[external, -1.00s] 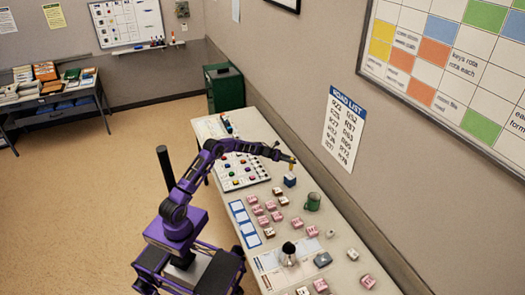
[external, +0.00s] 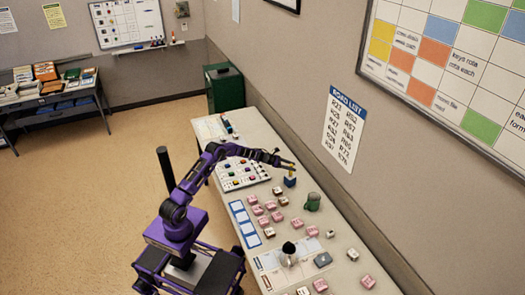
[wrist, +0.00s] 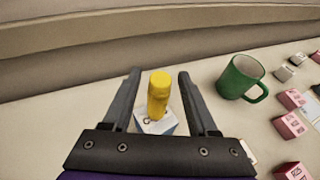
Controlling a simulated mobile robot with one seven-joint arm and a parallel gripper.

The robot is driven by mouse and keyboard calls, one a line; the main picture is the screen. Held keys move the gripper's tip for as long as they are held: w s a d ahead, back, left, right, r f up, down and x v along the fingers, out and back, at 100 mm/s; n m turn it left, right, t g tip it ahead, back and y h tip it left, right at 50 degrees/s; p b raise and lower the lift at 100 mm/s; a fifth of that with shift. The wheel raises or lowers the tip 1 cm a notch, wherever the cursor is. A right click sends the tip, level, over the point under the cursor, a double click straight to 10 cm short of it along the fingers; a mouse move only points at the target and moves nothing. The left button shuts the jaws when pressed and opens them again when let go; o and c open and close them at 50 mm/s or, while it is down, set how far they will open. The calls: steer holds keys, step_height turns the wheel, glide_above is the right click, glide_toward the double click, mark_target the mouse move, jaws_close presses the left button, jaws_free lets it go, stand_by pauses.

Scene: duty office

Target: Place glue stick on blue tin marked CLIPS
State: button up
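The yellow glue stick (wrist: 158,98) stands upright on the white-looking top of the tin (wrist: 168,127) in the wrist view. The tin shows dark blue in the external view (external: 289,183), with the yellow stick (external: 292,171) over it. Only part of a dark mark on the tin shows, so I cannot read the word. My gripper (wrist: 159,76) is open, with one finger on each side of the stick and a gap visible at both. My gripper also shows in the external view (external: 286,164). The palm hides the tin's near part.
A green mug (wrist: 240,78) stands close to the right of the tin. Several pink and white blocks (wrist: 289,125) lie further right. The wall (wrist: 60,50) rises behind the table. The tabletop (wrist: 50,115) left of the tin is clear.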

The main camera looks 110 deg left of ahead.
steer(key=shift+r, duration=0.1)
steer(key=shift+r, duration=0.2)
steer(key=v, duration=1.2)
steer(key=shift+d+f, duration=0.1)
